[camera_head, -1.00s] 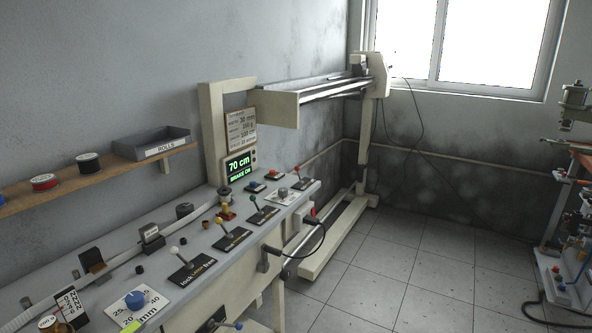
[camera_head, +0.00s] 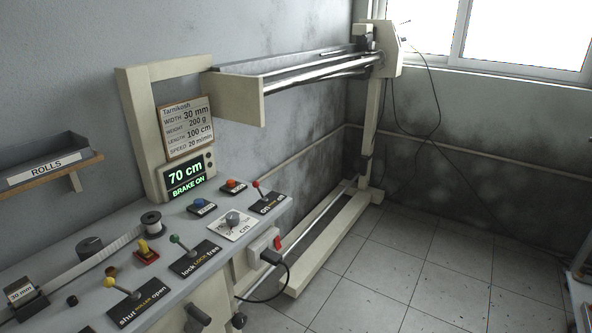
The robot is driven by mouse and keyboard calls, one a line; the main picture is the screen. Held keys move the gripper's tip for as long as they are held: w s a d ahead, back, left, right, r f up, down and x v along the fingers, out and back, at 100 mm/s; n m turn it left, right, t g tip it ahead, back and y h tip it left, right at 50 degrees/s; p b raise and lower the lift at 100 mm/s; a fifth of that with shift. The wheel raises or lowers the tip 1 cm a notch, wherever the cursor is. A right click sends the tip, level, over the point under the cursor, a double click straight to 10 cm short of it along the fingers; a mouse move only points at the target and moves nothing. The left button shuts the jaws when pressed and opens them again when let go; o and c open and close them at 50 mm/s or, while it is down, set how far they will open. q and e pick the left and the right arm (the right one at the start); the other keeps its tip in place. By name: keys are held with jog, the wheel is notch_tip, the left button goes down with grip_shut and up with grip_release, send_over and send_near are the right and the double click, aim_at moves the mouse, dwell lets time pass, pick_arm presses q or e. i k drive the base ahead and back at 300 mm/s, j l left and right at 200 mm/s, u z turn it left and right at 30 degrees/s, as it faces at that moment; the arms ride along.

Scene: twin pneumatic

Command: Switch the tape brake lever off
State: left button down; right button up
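A red-knobbed lever (camera_head: 261,191) stands on a black plate (camera_head: 269,205) at the far right end of the bench panel; the plate's small print reads "on" at its left and the rest is hard to read. A green-knobbed lever (camera_head: 182,245) on a "lock / free" plate (camera_head: 197,259) and a yellow-knobbed lever (camera_head: 122,288) on a "shut / open" plate (camera_head: 138,305) stand nearer. The display (camera_head: 186,178) reads "70 cm" and "BRAKE ON". Which lever is the tape brake is not clear from the labels. Neither of my grippers is in view.
A grey dial (camera_head: 233,218) and blue (camera_head: 201,204) and red (camera_head: 233,184) buttons sit near the red lever. A red switch (camera_head: 277,242) and black plug (camera_head: 272,257) stick out from the bench front. The tiled floor (camera_head: 390,270) in front is clear.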

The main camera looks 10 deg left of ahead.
aim_at(257, 184)
jog(key=i+l, duration=0.2)
jog(key=i, duration=0.2)
jog(key=i+l+z, duration=0.1)
jog(key=i+l, duration=0.15)
jog(key=i, duration=0.15)
